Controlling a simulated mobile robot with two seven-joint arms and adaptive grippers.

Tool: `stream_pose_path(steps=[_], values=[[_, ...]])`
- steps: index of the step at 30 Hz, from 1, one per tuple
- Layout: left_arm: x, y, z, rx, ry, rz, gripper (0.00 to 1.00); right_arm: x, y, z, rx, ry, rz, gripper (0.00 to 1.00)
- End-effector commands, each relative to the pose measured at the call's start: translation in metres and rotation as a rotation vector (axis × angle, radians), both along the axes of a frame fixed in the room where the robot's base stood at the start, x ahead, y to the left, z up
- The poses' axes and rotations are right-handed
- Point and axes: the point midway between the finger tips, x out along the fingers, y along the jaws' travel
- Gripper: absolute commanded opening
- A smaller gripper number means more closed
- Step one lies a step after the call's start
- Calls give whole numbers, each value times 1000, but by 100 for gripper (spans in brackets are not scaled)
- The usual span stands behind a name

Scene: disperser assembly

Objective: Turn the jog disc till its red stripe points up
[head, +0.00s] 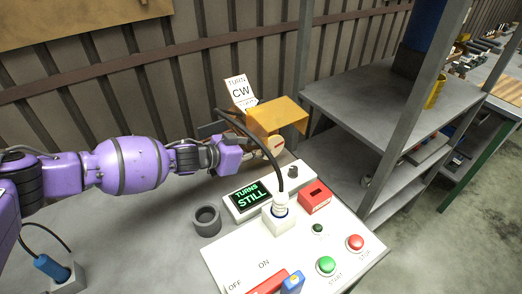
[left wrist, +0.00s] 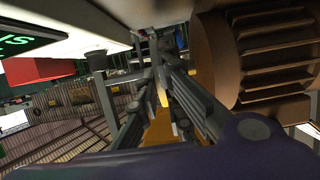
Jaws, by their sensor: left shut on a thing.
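The jog disc (head: 274,146) is a small pale round part beneath the orange guard (head: 278,115), partly covered by my gripper and the guard. A short red stripe shows on it, slanted in the head view. My left gripper (head: 258,148) reaches in from the left and is shut at the disc. In the left wrist view its long dark fingers (left wrist: 162,75) run close together, and the grip itself is hard to make out. A white card (head: 240,91) reading "TURN CW" stands behind. My right gripper is not in view.
A brown ribbed housing (left wrist: 262,55) is close beside the fingers in the wrist view. The white panel (head: 225,262) holds a display (head: 250,193) reading "TURNS STILL", a plugged cable (head: 280,205), a red box (head: 315,197) and buttons. A grey ring (head: 207,220) stands left. Grey shelving is right.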

Motion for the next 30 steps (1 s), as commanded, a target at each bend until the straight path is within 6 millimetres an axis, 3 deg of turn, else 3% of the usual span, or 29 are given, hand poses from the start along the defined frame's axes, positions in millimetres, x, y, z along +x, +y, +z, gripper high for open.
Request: stream_pose_path(steps=[2,10,23,24,27,30], values=[[-3,-2,-10,-38,-11,0,0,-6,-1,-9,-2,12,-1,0],[-3,-2,-16,-156,-98,-1,0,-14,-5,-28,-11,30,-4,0],[-1,0,-9,-180,-130,-1,0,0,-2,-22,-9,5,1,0],[-1,0,-9,-180,-130,-1,10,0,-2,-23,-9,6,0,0],[-1,0,-9,-179,-130,0,23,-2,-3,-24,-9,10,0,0],[-1,0,-9,-179,-130,0,25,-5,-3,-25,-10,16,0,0]])
